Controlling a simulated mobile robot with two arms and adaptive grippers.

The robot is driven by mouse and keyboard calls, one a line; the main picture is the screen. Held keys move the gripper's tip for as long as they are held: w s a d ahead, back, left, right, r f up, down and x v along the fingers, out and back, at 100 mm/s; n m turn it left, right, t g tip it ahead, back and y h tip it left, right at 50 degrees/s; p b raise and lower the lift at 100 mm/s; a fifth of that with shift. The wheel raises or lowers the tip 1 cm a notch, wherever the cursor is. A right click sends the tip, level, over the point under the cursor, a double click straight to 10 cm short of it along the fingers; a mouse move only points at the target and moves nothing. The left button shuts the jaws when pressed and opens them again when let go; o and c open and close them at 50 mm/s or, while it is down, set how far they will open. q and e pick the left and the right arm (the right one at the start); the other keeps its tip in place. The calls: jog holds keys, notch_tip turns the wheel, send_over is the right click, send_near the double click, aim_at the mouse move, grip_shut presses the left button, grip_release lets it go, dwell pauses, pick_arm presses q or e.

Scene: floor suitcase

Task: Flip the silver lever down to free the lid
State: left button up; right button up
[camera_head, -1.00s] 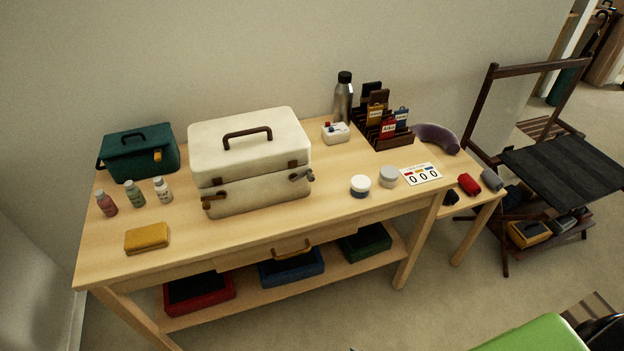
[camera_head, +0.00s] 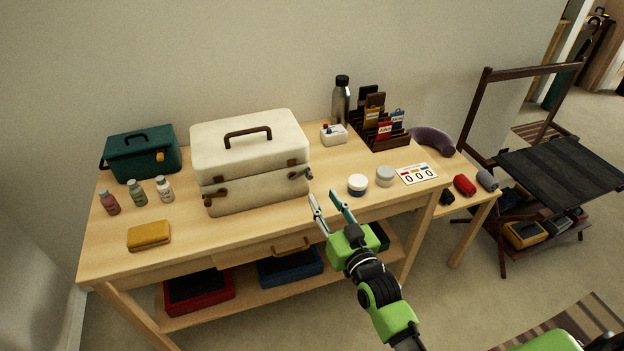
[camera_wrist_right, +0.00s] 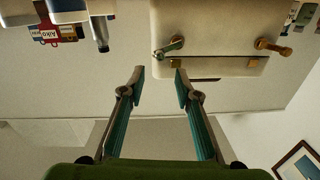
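The cream case (camera_head: 255,140) stands on the wooden table with its lid down and a dark brown handle on top. The silver lever (camera_head: 301,174) is at the right of its front, slanting upward to the right. A brass latch (camera_head: 214,194) is at the front left. The right wrist view also shows the silver lever (camera_wrist_right: 169,47) and brass latch (camera_wrist_right: 272,45). My right gripper (camera_head: 323,196) is open and empty, in front of and below the lever, apart from it. Its fingertips (camera_wrist_right: 160,72) point toward the lever. My left gripper is out of view.
White and grey jars (camera_head: 358,185) and a number card (camera_head: 417,174) lie to the right. A card rack (camera_head: 381,135) and steel bottle (camera_head: 341,103) stand behind. A green bag (camera_head: 142,155), small bottles (camera_head: 138,193) and a yellow box (camera_head: 149,235) are left.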

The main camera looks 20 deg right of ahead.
aim_at(311, 178)
jog(key=w, duration=0.8)
jog(key=shift+w+a, duration=0.35)
jog(key=shift+w, duration=0.05)
jog(key=shift+f, duration=0.1)
grip_shut()
